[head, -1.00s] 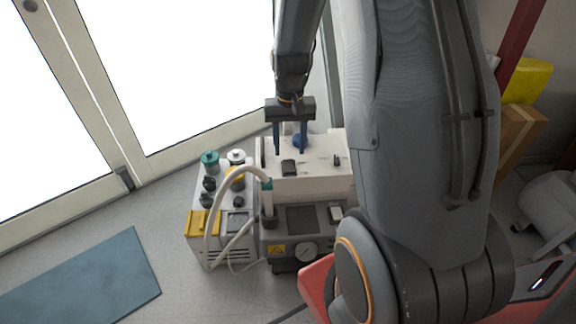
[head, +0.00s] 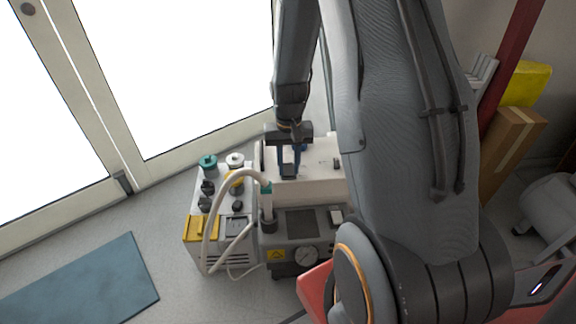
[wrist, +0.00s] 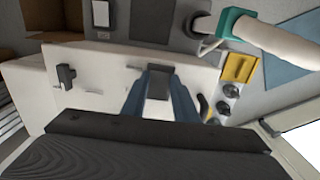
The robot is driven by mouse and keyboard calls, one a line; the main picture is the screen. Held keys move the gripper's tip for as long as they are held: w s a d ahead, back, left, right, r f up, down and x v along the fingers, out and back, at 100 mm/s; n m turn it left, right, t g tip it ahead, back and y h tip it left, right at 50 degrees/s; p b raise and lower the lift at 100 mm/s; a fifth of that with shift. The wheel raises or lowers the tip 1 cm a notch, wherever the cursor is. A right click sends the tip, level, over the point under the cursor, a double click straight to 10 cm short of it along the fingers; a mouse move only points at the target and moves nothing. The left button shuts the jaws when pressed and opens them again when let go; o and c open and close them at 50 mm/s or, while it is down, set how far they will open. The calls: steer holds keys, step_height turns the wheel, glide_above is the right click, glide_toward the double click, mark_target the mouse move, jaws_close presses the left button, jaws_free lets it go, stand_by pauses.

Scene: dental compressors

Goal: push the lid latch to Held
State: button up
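The lid latch appears to be the dark block (head: 289,171) on the white lid (head: 318,188) of the compressor. It also shows in the wrist view (wrist: 159,84), with a thin line on the lid to either side of it. My gripper (head: 289,168) points down over it, with blue fingers on both sides. In the wrist view the fingertips of my gripper (wrist: 160,78) close in against the block's two sides and look shut on it. The exact contact is partly hidden by the fingers. I can read no Held marking.
A second small black catch (wrist: 66,76) sits on the lid. A pale hose (head: 213,205) arches to a teal fitting in front. A unit with knobs and a yellow panel (head: 200,228) stands at the left. A blue mat (head: 85,280) lies on the floor.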

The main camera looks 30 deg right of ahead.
mark_target(288, 165)
steer(key=shift+c, duration=1.2)
steer(key=shift+w+d+r+g+y+p, duration=0.15)
steer(key=shift+w+g+y+p, duration=0.15)
steer(key=shift+g+p, duration=0.45)
steer(key=shift+w+g+y+p, duration=0.15)
steer(key=shift+g+y+p, duration=0.15)
steer(key=shift+g+p, duration=0.3)
steer(key=o, duration=1.1)
steer(key=shift+c, duration=0.2)
steer(key=v, duration=0.7)
steer(key=shift+w, duration=0.1)
steer(key=shift+r, duration=0.35)
